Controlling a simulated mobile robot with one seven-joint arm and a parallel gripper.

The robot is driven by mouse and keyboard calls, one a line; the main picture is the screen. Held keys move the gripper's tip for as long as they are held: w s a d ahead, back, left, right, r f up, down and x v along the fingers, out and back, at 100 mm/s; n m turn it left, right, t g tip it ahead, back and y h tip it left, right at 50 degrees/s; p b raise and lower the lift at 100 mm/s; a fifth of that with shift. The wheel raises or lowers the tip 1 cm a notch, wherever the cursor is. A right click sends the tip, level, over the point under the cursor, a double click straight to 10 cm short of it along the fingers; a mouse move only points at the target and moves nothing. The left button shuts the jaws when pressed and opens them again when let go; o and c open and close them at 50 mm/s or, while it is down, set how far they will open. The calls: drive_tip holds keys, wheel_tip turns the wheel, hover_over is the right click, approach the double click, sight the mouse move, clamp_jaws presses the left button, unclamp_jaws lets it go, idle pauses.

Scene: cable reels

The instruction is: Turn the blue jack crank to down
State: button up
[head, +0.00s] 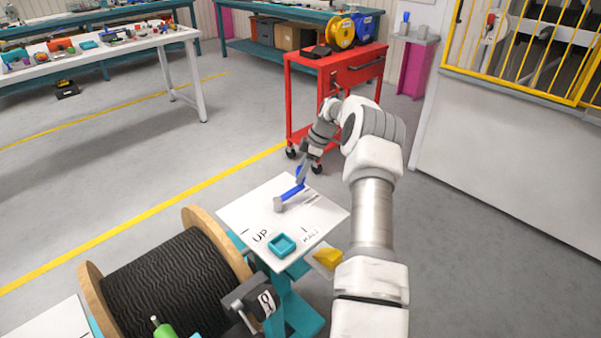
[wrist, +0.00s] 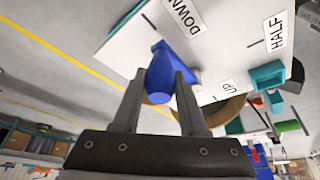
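The blue jack crank (head: 293,192) is on a white panel (head: 238,207). In the head view its arm runs from a grey hub (head: 278,204) toward the panel's far edge. The panel has an UP label (head: 260,236) and a HALF label (head: 310,236) on its near side. The wrist view also shows a DOWN label (wrist: 182,15). I cannot tell exactly which mark the crank points at. My gripper (wrist: 160,78) has its fingers on both sides of the crank's blue handle (wrist: 157,92) and appears closed on it.
A teal tray (head: 282,245) sits on the panel's near edge. A cable reel (head: 165,285) stands left of it and a yellow block (head: 328,258) right of it. A red cart (head: 340,75) stands behind. Open floor lies to the left and right.

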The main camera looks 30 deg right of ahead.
drive_tip(key=o, duration=0.4)
drive_tip(key=shift+o, duration=0.2)
drive_tip(key=p+v, duration=0.4)
drive_tip(key=v, duration=1.3)
drive_tip(key=shift+r, duration=0.25)
drive_tip(key=shift+w+r, duration=0.1)
drive_tip(key=shift+w, duration=0.05)
